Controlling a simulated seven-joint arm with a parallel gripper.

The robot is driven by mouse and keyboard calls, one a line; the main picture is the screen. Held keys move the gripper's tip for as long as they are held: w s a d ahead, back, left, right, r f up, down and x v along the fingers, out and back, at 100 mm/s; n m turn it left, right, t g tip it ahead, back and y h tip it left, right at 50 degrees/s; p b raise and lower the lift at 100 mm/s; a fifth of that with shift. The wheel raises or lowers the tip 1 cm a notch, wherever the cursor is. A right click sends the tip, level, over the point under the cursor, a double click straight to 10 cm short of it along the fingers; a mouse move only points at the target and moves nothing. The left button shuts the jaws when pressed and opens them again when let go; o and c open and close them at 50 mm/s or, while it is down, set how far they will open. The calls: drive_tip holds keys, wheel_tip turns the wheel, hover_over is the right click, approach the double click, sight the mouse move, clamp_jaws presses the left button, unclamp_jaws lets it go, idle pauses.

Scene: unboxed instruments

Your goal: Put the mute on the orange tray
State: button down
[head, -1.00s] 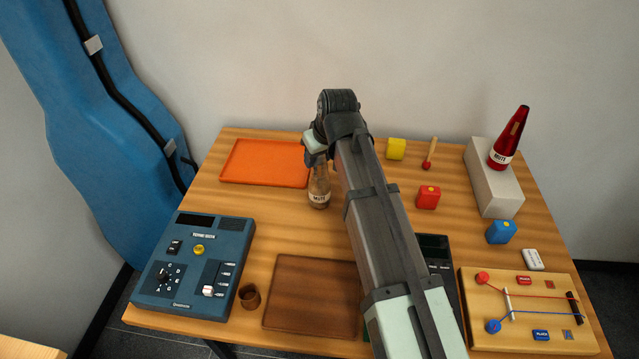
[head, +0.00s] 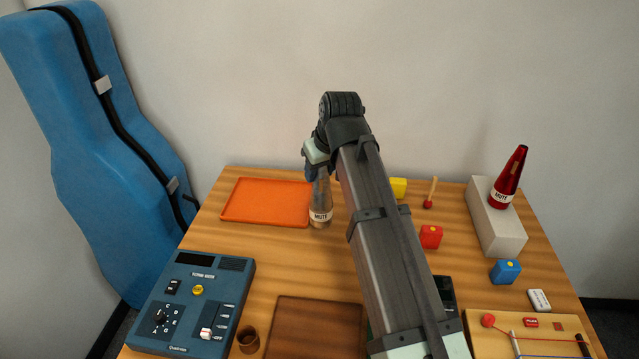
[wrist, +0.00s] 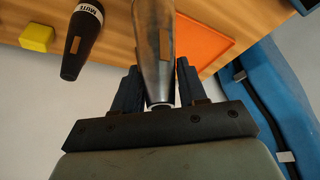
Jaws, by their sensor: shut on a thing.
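The brown-grey cone-shaped mute (head: 320,205), with a white MUTE band near its wide base, is upright under my gripper (head: 317,172), just right of the orange tray. In the wrist view, my gripper (wrist: 160,92) is shut on the narrow end of this mute (wrist: 154,40). The orange tray (head: 265,203) lies flat and empty at the back left of the table; part of it shows in the wrist view (wrist: 205,42). A red mute (head: 509,178) stands on a white block. The wrist view also shows a dark mute (wrist: 80,40) with a MUTE band.
A brown tray (head: 315,325), a blue meter (head: 195,300) and a small brown cup (head: 248,340) are at the front. Yellow (head: 398,188), red (head: 431,237) and blue (head: 505,271) blocks stand right of my arm. A blue instrument case (head: 95,150) stands left of the table.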

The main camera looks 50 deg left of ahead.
drive_tip(key=shift+r, duration=0.55)
drive_tip(key=shift+s+a+r, duration=0.15)
drive_tip(key=shift+s+r, duration=0.05)
drive_tip(key=shift+s, duration=0.05)
drive_tip(key=s+a+n, duration=0.2)
drive_tip(key=a, duration=2)
wheel_tip(320, 180, down, 9)
drive_tip(key=shift+s+a+g, duration=0.2)
drive_tip(key=shift+g, duration=0.2)
drive_tip(key=shift+f, duration=0.1)
drive_tip(key=c, duration=0.6)
unclamp_jaws()
